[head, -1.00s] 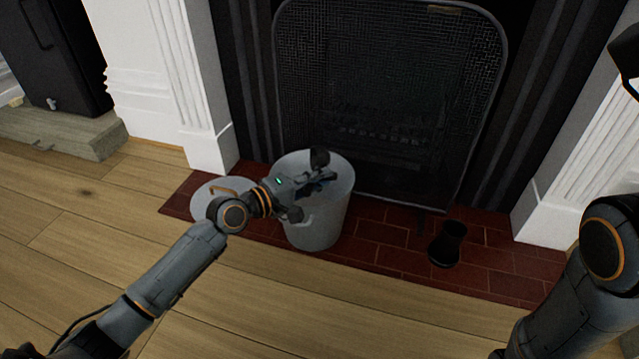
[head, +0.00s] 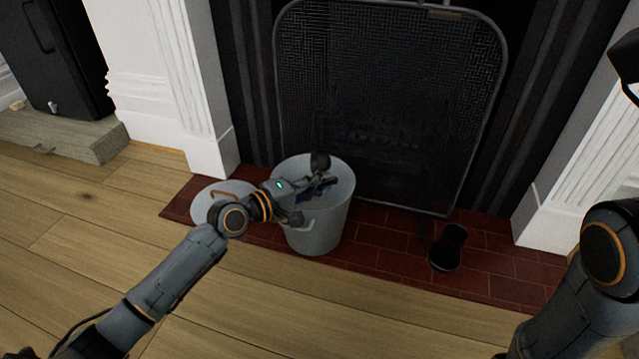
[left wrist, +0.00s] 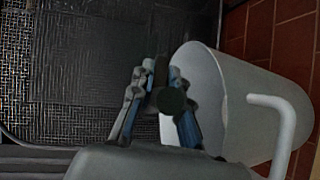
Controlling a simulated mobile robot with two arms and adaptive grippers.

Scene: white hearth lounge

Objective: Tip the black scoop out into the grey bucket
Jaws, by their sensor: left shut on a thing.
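My left gripper (head: 318,185) is over the mouth of the grey bucket (head: 318,236), shut on the dark handle of the black scoop. In the left wrist view the round end of the black scoop's handle (left wrist: 172,101) shows between the fingers (left wrist: 155,110). The scoop's pan is hidden, so its tilt and contents cannot be told. The bucket stands upright on the red hearth and also shows in the left wrist view (left wrist: 240,120), its pale handle at its side.
A round grey lid (head: 222,193) with a tan handle lies left of the bucket. A black flared object (head: 447,248) stands on the brick hearth to the right. A mesh fire screen (head: 385,100) stands close behind the bucket. The wooden floor in front is clear.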

